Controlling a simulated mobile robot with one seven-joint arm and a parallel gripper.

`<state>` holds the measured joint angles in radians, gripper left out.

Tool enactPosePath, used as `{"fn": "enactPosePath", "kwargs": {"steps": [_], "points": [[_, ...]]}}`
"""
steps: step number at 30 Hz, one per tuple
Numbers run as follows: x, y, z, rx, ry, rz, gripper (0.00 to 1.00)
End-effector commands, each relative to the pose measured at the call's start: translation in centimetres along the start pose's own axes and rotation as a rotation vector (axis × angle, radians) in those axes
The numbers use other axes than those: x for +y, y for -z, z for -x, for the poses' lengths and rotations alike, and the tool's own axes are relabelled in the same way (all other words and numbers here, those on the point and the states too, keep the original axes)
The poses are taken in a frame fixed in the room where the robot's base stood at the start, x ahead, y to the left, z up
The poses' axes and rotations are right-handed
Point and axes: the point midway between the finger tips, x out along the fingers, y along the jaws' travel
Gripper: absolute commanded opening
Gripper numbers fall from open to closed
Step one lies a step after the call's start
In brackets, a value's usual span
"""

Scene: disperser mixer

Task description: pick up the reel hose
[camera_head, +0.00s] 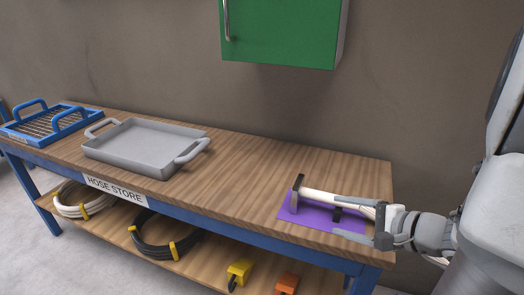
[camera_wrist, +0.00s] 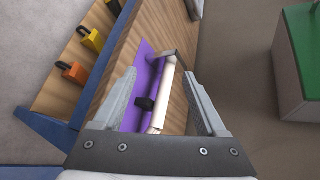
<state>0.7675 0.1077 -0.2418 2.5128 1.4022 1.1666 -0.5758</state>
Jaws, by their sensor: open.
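A cream tube-shaped piece (camera_head: 318,196), which may be the reel hose, lies on a purple mat (camera_head: 296,215) at the right end of the bench. It has a black upright end piece and a black clip. In the wrist view the cream tube (camera_wrist: 167,85) and black clip (camera_wrist: 145,103) show between the two fingers of my gripper (camera_wrist: 159,74). My gripper (camera_head: 348,217) is open and reaches in from the right, with nothing held. How high the fingers are above the mat is hard to tell. My gripper hides the tube's near end.
A grey tray (camera_head: 140,152) and a blue rack (camera_head: 48,126) stand further left on the bench. A green cabinet (camera_head: 282,35) hangs above. The mid-bench is clear.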

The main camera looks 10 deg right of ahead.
Motion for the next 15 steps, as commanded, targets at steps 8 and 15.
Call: {"fn": "enactPosePath", "kwargs": {"steps": [8,15], "points": [[0.4,5.6,1.1,0.151,0.127,-0.111,0.74],[-0.1,6.3,-3.8,0.148,0.125,-0.11,0.74]]}}
